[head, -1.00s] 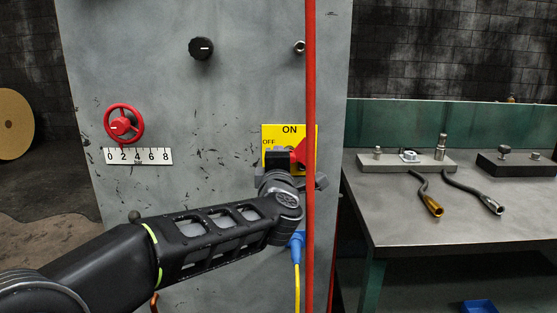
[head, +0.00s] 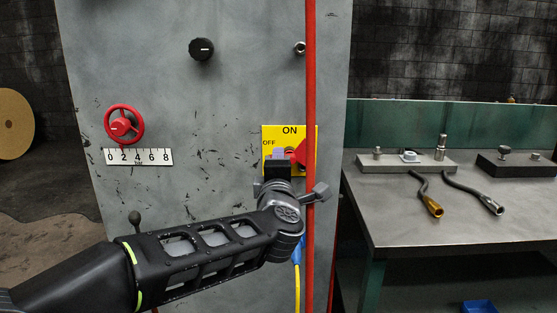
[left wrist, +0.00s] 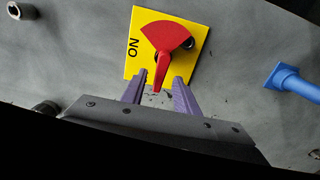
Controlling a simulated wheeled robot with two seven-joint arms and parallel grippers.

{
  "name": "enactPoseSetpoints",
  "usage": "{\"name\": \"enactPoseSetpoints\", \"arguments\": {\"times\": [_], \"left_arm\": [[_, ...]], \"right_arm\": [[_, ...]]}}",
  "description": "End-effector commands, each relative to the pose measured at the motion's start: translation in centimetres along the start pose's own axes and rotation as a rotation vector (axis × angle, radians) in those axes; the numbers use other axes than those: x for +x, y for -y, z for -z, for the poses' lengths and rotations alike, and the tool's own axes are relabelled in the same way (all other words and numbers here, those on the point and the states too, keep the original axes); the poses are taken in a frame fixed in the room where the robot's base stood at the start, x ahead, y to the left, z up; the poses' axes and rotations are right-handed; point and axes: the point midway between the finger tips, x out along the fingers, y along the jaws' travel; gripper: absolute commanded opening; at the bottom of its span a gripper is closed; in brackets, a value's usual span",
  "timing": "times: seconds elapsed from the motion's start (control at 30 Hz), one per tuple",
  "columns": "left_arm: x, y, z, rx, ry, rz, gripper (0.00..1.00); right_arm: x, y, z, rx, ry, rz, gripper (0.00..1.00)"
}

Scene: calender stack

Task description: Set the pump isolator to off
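The pump isolator is a yellow plate (head: 267,131) with ON at its top and OFF at its left in the head view. Its red handle (head: 301,153) is partly hidden there by my gripper and the red vertical pipe. In the left wrist view the plate (left wrist: 139,25) appears turned, with ON at the left. There the handle (left wrist: 164,58) has its narrow end pointing down, towards the plate's OFF side. My left gripper (left wrist: 160,84) is open, its two purple fingers either side of the handle's tip, with gaps visible. It is at the plate's lower left in the head view (head: 278,154). My right gripper is not in view.
A red vertical pipe (head: 311,80) runs close in front of the plate's right side. A blue connector (left wrist: 290,80) is beside the plate. The grey panel (head: 230,90) also bears a red handwheel (head: 123,125) and black knob (head: 202,49). A workbench (head: 400,225) stands right.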

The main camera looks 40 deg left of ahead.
Motion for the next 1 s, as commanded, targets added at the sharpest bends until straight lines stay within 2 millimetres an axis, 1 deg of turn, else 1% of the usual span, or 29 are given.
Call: {"name": "enactPoseSetpoints", "arguments": {"times": [0.03,0.1,0.2,0.3,0.87,0.97,1.0], "left_arm": [[-0.9,-0.2,0.0,-0.001,0.0,-0.002,0.37],[-2.1,-0.1,0.0,0.001,0.001,-0.001,0.37],[-3.4,-0.1,0.0,-0.001,-0.001,-0.001,0.37],[-4.2,0.0,0.0,0.001,0.0,0.0,0.37],[-4.3,0.1,0.0,0.001,-0.001,0.001,0.37],[-4.2,0.6,-0.4,0.016,0.007,0.008,0.37],[-4.0,1.1,-0.8,0.031,0.015,0.015,0.37]], "right_arm": [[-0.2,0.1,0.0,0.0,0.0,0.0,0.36],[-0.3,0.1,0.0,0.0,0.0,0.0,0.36],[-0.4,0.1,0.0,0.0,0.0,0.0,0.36],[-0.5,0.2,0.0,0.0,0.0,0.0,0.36],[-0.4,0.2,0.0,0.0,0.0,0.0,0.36],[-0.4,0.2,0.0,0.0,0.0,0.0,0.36],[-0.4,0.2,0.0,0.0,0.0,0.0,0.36]]}}
